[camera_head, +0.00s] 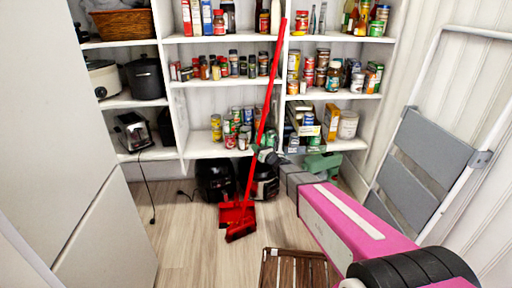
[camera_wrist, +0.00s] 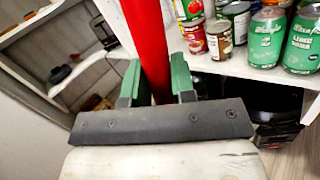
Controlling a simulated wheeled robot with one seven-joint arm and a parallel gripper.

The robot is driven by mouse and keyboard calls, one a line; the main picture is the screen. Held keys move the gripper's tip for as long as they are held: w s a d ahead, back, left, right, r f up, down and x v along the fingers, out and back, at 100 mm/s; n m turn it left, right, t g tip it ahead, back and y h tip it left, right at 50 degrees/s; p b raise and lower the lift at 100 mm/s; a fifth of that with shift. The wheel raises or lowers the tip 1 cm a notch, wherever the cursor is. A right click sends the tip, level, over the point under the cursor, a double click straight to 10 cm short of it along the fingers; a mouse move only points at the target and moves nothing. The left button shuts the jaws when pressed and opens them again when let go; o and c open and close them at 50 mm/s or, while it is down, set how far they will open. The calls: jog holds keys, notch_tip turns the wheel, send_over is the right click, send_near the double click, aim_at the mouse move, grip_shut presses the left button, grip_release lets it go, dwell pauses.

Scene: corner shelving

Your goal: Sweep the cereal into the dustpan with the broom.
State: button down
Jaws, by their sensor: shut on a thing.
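The red broom leans with its long handle (camera_head: 264,115) rising to the upper right across the shelves. Its bristle head (camera_head: 241,232) is down at the wooden floor. My gripper (camera_head: 266,157) is shut around the handle at about lower-shelf height. In the wrist view, the green fingers of my gripper (camera_wrist: 156,82) stand on both sides of the red handle (camera_wrist: 146,35). A red dustpan (camera_head: 229,213) appears on the floor just behind the broom head, partly overlapped by it; whether they touch I cannot tell. I cannot make out any loose cereal on the floor.
Shelves (camera_head: 222,87) with cans, jars and boxes stand close behind the handle. Black appliances (camera_head: 215,180) sit under the lowest shelf. A slatted wooden crate (camera_head: 297,268) is at the front, and a folding ladder (camera_head: 428,145) stands at right. Floor left of the broom is clear.

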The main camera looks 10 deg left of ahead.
jog(key=shift+s+a+r+m+t+h, duration=0.1)
jog(key=shift+s+m+t+h, duration=0.15)
jog(key=shift+m+t+h, duration=0.6)
jog(key=shift+s+f+m+t+h, duration=0.1)
jog(key=shift+s+m+t+h, duration=0.1)
jog(key=shift+m+t+h, duration=0.65)
jog(key=shift+s+a+r+m+t+h, duration=0.1)
jog(key=shift+s+m+t+h, duration=0.25)
jog(key=shift+h, duration=0.85)
jog(key=shift+m+t+h, duration=0.35)
jog(key=shift+t+h, duration=0.1)
jog(key=shift+h, duration=0.15)
jog(key=shift+w+a, duration=1.35)
jog(key=shift+w, duration=4.75)
jog(key=s+d+r, duration=0.1)
jog(key=s+r, duration=0.6)
jog(key=shift+s+d+r, duration=0.2)
jog(key=shift+d+r, duration=0.1)
jog(key=shift+d, duration=0.05)
